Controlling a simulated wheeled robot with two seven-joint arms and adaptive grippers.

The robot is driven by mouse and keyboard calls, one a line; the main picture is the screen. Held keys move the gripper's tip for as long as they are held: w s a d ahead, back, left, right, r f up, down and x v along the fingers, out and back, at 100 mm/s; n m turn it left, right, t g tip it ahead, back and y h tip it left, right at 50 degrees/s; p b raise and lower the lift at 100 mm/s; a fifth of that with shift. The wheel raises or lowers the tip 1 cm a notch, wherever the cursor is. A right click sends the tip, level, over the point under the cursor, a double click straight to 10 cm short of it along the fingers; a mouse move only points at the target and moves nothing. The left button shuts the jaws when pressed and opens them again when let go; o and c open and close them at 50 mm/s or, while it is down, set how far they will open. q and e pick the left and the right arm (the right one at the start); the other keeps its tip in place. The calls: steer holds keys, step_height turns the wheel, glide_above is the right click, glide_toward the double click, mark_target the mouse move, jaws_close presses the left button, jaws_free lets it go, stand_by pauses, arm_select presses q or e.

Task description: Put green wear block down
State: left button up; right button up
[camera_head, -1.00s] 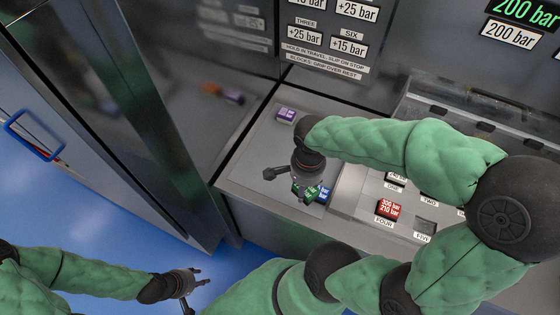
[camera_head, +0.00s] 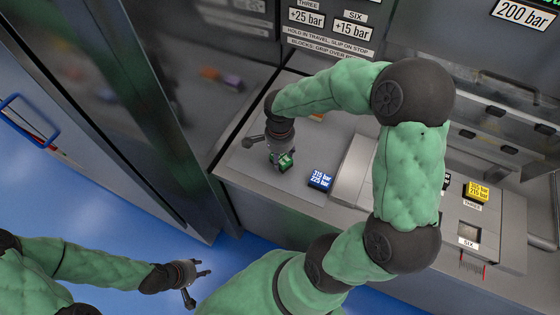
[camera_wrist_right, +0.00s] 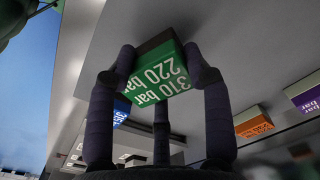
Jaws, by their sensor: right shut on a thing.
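My right gripper (camera_head: 282,153) is shut on the green wear block (camera_head: 286,163). The right wrist view shows the green block (camera_wrist_right: 160,76) between its dark fingers, its 310 bar / 220 bar label facing the camera. The block is over the left part of the grey counter (camera_head: 240,172), to the left of a blue block (camera_head: 320,180) and apart from it. I cannot tell whether its underside touches the counter. My left gripper (camera_head: 200,272) is open and empty, low over the blue floor.
The right wrist view shows an orange block (camera_wrist_right: 253,123) and a purple block (camera_wrist_right: 304,95) on the counter. A yellow block (camera_head: 476,191) sits at slot THREE, right of my right arm; slot SIX (camera_head: 469,232) looks empty. A dark cabinet wall (camera_head: 200,90) bounds the counter's left.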

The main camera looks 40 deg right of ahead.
mark_target(280, 161)
step_height(280, 161, down, 3)
steer(key=shift+f+b, duration=0.1)
steer(key=shift+b, duration=0.35)
steer(key=shift+f, duration=0.1)
steer(key=o, duration=1.2)
steer(key=shift+r, duration=0.2)
step_height(280, 161, up, 12)
steer(key=p, duration=0.3)
